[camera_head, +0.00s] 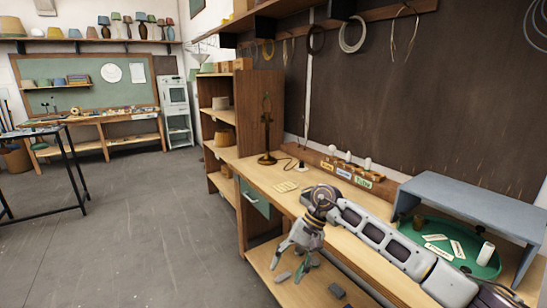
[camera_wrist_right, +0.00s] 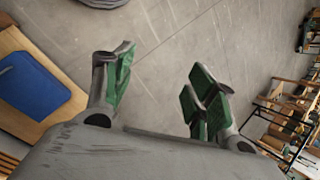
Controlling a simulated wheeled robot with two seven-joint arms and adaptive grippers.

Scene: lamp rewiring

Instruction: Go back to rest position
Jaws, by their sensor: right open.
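My right gripper (camera_head: 291,273) hangs in front of the workbench (camera_head: 285,203), pointing down, with its fingers apart and nothing seen between them. In the right wrist view the same gripper (camera_wrist_right: 160,76) shows its green-padded fingers spread over grey floor. My right arm lies across the bench from the lower right. My left gripper is in neither view. A dark lamp stand (camera_head: 266,150) stands upright at the far end of the bench.
A labelled wooden rack with white bulbs (camera_head: 344,171) stands along the wall. A green tray (camera_head: 411,238) with cards sits under a grey riser (camera_head: 470,205). Small grey pieces (camera_head: 337,291) lie on the lower shelf. A blue panel (camera_wrist_right: 30,80) shows in the wrist view. Floor (camera_head: 140,220) at left is clear.

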